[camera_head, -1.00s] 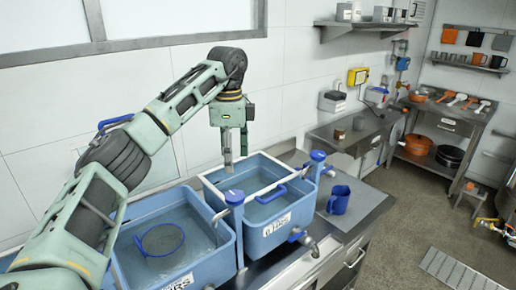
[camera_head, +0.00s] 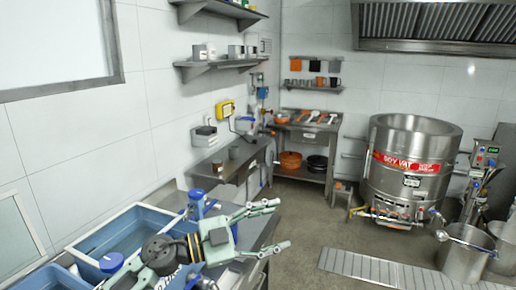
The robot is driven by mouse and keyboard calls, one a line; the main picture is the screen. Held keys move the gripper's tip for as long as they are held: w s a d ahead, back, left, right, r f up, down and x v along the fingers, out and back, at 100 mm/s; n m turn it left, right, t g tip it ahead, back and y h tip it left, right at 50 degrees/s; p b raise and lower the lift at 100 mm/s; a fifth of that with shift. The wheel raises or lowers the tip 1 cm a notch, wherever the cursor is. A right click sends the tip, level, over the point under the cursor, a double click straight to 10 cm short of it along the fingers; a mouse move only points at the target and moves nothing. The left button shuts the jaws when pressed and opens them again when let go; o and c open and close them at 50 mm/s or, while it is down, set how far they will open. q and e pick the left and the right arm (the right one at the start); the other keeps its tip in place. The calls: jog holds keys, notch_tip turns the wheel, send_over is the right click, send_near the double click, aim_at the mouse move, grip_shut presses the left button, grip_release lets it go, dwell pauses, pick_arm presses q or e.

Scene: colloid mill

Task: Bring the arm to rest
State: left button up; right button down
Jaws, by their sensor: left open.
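My left gripper (camera_head: 280,224) is in the lower middle of the head view. Its two pale green fingers are spread wide apart and point to the right. Nothing shows between them. The gripper is in front of the steel counter and the blue basins, and it hides part of both. My right gripper does not show.
Blue basins (camera_head: 137,226) stand at lower left, with a blue-topped tap (camera_head: 196,196) beside them. A steel side table (camera_head: 232,165) runs along the wall. A large steel soy vat (camera_head: 412,140) stands at right. Open floor (camera_head: 330,225) lies between, with a metal grating (camera_head: 385,268).

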pick_arm(q)
jog(key=w+a+f+n+t+y, duration=0.1)
jog(key=a+f+n+t+y, duration=0.1)
jog(key=a+n+t+y, duration=0.95)
jog(key=s+a+f+n+g+y, duration=0.1)
jog(key=s+a+f+n+y, duration=0.3)
jog(key=f, duration=0.3)
jog(key=s+a+f+n+g+y, duration=0.1)
jog(key=s+a+f+n+y, duration=0.1)
jog(key=a+f+n, duration=0.4)
jog(key=s+a+f+g, duration=0.1)
jog(key=s+f+g, duration=0.4)
jog(key=s, duration=0.4)
jog(key=s+f+m+g, duration=0.1)
jog(key=s+f+g, duration=0.2)
jog(key=s+f, duration=0.45)
jog(key=s+a+f+g, duration=0.1)
jog(key=s+f+g, duration=0.35)
jog(key=s, duration=0.65)
notch_tip(320, 180, down, 30)
jog(key=s+g+b, duration=0.1)
jog(key=s+b, duration=0.1)
jog(key=b, duration=0.2)
jog(key=s+a+f+g+b, duration=0.1)
jog(key=s+a+f+b, duration=0.2)
jog(key=s+f, duration=1.4)
notch_tip(320, 180, down, 3)
jog(key=shift+s+r+m, duration=0.15)
jog(key=shift+s+m, duration=0.05)
jog(key=shift+m, duration=0.25)
